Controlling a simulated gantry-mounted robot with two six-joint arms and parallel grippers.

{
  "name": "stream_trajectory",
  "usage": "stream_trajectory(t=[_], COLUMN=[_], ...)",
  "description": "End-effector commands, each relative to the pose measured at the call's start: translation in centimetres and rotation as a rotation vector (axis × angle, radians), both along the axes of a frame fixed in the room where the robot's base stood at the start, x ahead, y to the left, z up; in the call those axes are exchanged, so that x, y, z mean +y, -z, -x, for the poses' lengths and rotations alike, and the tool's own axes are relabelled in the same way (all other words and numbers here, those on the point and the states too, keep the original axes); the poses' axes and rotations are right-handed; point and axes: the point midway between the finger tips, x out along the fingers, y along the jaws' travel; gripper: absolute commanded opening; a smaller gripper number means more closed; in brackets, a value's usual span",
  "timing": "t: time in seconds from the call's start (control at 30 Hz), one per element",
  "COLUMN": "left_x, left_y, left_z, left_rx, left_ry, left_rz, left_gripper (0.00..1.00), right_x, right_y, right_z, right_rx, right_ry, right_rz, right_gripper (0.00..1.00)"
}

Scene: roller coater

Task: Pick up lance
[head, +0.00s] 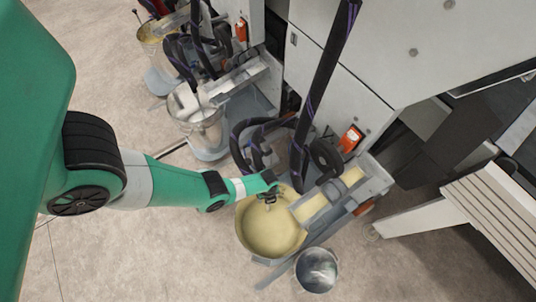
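My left arm reaches in from the left, and its small dark gripper (269,196) is over the upper edge of a bucket of pale yellow liquid (268,232). It is close to the black hoses that come down at the bucket. Its fingers are too small to tell whether they are open or shut, or whether they touch anything. I cannot make out the lance for certain; it may be among the dark hoses (299,165) above the bucket. My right gripper is not in view.
A grey trough (318,205) with yellow liquid overhangs the bucket's right side. A smaller metal bucket (317,270) stands in front. Other buckets (200,132) with hoses stand further back along the machine (345,85). A slatted white bench (495,215) is at right. The floor at lower left is clear.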

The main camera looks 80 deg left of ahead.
Motion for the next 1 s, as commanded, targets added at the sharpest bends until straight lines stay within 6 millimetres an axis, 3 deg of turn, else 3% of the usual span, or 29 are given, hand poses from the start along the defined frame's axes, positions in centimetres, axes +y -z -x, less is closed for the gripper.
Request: stream_trajectory(t=[0.13, 0.53, 1.0], left_x=[0.01, 0.01, 0.01], left_y=[-0.22, -0.22, -0.21], left_z=[-0.04, -0.04, -0.04], left_rx=[-0.001, -0.001, -0.001], left_ry=[0.0, 0.0, 0.0], left_rz=[0.0, 0.0, 0.0], left_gripper=[0.71, 0.0, 0.0], right_x=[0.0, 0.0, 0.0], right_y=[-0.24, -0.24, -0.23], right_z=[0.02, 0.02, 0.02], right_rx=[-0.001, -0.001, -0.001], right_ry=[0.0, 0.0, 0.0], right_rz=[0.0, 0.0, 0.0], right_gripper=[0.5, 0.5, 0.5])
